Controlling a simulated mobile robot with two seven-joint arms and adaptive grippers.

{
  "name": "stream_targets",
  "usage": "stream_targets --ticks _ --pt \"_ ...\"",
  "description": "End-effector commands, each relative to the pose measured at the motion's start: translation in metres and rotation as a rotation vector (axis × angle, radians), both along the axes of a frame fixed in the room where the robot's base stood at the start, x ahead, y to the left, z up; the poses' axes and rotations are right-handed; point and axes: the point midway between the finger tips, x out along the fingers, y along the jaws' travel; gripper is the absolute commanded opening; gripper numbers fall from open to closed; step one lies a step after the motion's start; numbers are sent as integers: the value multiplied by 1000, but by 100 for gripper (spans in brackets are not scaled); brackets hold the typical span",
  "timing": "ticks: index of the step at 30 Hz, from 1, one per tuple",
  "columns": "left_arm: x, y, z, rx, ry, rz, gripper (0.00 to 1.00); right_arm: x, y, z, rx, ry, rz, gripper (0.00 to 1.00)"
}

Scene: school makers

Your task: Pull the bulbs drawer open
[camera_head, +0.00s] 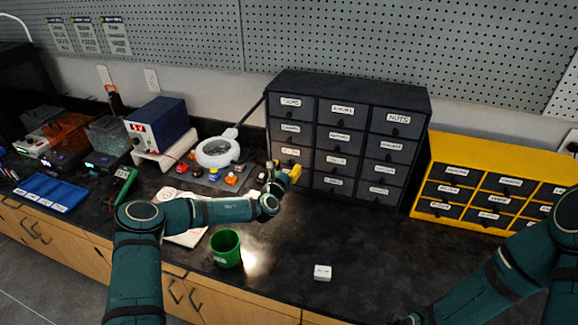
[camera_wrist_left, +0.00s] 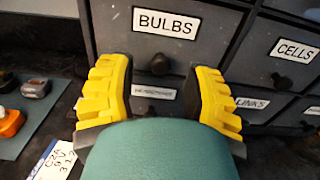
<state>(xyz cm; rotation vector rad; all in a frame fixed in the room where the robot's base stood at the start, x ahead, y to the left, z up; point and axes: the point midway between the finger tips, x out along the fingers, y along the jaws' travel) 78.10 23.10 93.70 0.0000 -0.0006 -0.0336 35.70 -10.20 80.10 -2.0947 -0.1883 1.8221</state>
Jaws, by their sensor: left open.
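The dark grey drawer cabinet (camera_head: 345,90) stands at the back of the bench. Its bulbs drawer (camera_head: 277,154) is in the left column, partly hidden by my left gripper, and looks flush with its neighbours. In the left wrist view, the BULBS label (camera_wrist_left: 166,22) sits above a small dark knob (camera_wrist_left: 159,64). My left gripper (camera_head: 283,172) is open in front of this drawer. In the left wrist view its yellow fingers (camera_wrist_left: 158,72) stand on either side of the knob, apart from it. My right arm shows at the right edge, its gripper out of view.
A magnifier lamp (camera_head: 217,152) and small coloured parts lie left of the cabinet. A green cup (camera_head: 226,248) and a small white block (camera_head: 322,272) stand on the bench in front. A yellow drawer cabinet (camera_head: 490,153) is at right. The front middle of the bench is mostly clear.

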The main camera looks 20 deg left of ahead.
Motion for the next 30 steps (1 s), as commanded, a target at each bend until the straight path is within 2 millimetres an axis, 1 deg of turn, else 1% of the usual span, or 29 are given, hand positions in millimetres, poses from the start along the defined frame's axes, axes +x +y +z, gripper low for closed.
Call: stream_targets --ticks 1,3,7,11,19,20,21,23,24,30 --pt "7 0 -1 0 -1 2 50 -1 0 -3 0 2 2 47" --pt "14 -1 -1 -1 -1 1 50 -1 0 -4 0 2 2 47" --pt "23 -1 -1 -1 0 -1 50 -2 0 -6 1 4 4 47" --pt "27 -1 0 0 0 0 50 -2 0 -7 1 5 4 47" --pt "27 -1 0 0 0 0 49 -2 0 -6 1 5 4 47" --pt "27 -1 0 0 0 0 39 -2 0 -6 1 5 4 47" --pt "27 -1 0 0 0 0 25 -2 0 -6 1 5 4 47" --pt "27 -1 0 0 0 0 4 -2 0 -6 1 5 4 47" --pt "27 -1 0 0 0 0 0 -2 0 -6 1 5 4 47" --pt "26 0 0 0 0 0 0 -2 0 -6 1 4 4 47"
